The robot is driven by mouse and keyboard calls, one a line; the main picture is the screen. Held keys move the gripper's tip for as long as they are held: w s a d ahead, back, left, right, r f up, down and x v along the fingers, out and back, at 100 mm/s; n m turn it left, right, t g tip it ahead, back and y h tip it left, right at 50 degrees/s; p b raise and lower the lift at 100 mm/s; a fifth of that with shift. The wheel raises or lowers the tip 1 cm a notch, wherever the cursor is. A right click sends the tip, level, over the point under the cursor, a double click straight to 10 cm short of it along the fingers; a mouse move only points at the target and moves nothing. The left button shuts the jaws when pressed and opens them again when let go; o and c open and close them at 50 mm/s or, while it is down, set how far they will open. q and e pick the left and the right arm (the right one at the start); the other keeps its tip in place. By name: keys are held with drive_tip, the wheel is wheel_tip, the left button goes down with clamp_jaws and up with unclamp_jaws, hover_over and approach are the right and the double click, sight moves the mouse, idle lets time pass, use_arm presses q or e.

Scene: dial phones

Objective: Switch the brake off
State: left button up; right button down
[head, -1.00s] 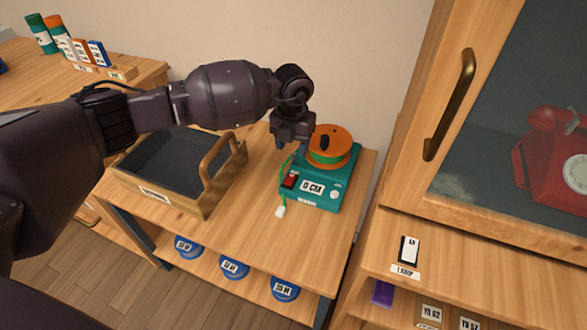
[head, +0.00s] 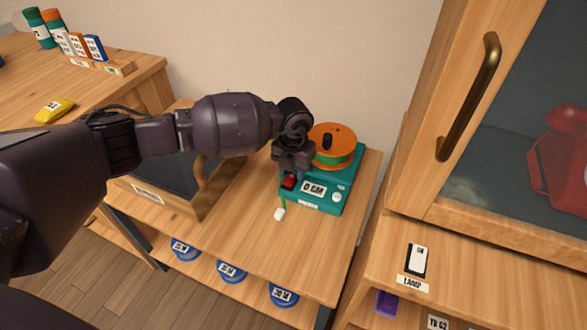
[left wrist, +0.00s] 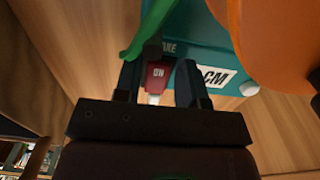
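The teal machine (head: 318,195) stands on the wooden table and carries an orange spool (head: 333,140) with green cord. Its front has a display reading 0 CM and a small red switch (head: 289,183). In the left wrist view the red switch (left wrist: 158,74) reads ON, below a partly hidden label ending in "AKE". My left gripper (head: 289,176) points down at the switch. In the left wrist view its fingers (left wrist: 160,82) stand apart, one on each side of the switch; I cannot tell whether they touch it. My right gripper is not in view.
Green cord with a white end tag (head: 280,214) hangs over the machine's front. A handled wooden tray (head: 190,206) is to the left, partly behind my arm. A glass-doored cabinet (head: 445,225) stands to the right. The table front is clear.

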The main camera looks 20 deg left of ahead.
use_arm(q)
drive_tip(key=c, duration=0.6)
drive_tip(key=shift+s+r+t+p, duration=0.1)
drive_tip(key=shift+r+t+p, duration=0.45)
drive_tip(key=shift+p, duration=0.25)
drive_tip(key=shift+r+t+p, duration=0.15)
drive_tip(key=shift+t+p, duration=0.1)
drive_tip(key=shift+p, duration=0.2)
drive_tip(key=shift+s+t+p, duration=0.15)
drive_tip(key=shift+t+p, duration=0.45)
drive_tip(key=shift+p, duration=0.1)
drive_tip(key=shift+s+f+t+p, duration=0.1)
drive_tip(key=shift+f+t+p, duration=0.2)
drive_tip(key=shift+f, duration=0.2)
drive_tip(key=o, duration=0.9)
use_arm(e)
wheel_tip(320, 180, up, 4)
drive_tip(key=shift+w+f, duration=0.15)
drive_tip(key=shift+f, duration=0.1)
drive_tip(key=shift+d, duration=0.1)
